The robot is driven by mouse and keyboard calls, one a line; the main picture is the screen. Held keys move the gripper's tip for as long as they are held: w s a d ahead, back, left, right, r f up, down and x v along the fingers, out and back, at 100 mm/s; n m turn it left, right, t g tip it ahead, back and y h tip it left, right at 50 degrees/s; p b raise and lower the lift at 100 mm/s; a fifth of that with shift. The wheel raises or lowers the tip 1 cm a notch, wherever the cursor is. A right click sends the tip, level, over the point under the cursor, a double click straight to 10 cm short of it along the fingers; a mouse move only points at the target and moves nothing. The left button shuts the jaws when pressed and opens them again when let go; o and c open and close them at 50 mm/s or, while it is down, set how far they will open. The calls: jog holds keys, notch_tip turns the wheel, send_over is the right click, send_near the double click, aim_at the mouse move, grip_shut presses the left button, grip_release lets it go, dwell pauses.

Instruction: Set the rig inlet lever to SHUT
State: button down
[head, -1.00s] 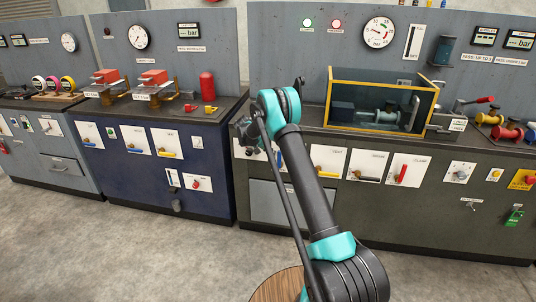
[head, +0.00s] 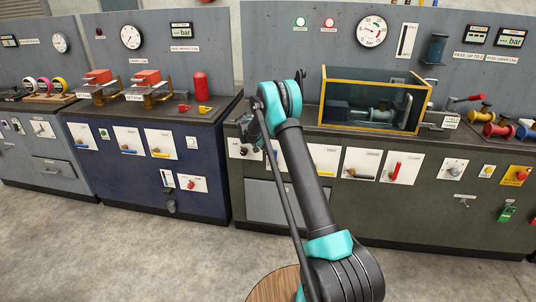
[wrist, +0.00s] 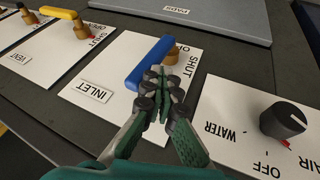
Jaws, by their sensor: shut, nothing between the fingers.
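The inlet lever (wrist: 147,64) is a blue bar on a brass pivot, on a white plate (wrist: 112,62) marked INLET, SHUT and OPEN in the wrist view. The bar lies slanted across the plate, its near end toward the INLET label. The OPEN word is partly covered. My gripper (wrist: 160,78) is shut and empty, its tips right beside the bar's lower right side; I cannot tell if they touch it. In the head view my gripper (head: 247,132) is small and dark at the front of the right bench, and my arm hides most of the inlet plate.
In the wrist view, a black WATER/OFF/AIR knob (wrist: 283,120) stands to the right and a yellow vent lever (wrist: 60,13) to the upper left. In the head view, a yellow-framed glass case (head: 372,102) sits on the bench top. The floor in front is clear.

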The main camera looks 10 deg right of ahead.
jog(key=s+d+f+m+t+y, duration=0.1)
jog(key=s+d+f+t+y, duration=0.1)
jog(key=d+y, duration=0.4)
jog(key=s+d+f+m+t+y, duration=0.2)
jog(key=d+f+y, duration=0.3)
jog(key=y, duration=0.3)
jog(key=shift+d+t, duration=0.5)
dwell(0.6)
jog(key=w+r+v, duration=0.1)
jog(key=r+v, duration=0.1)
jog(key=v, duration=1)
jog(key=shift+a+r, duration=0.15)
jog(key=shift+a, duration=0.2)
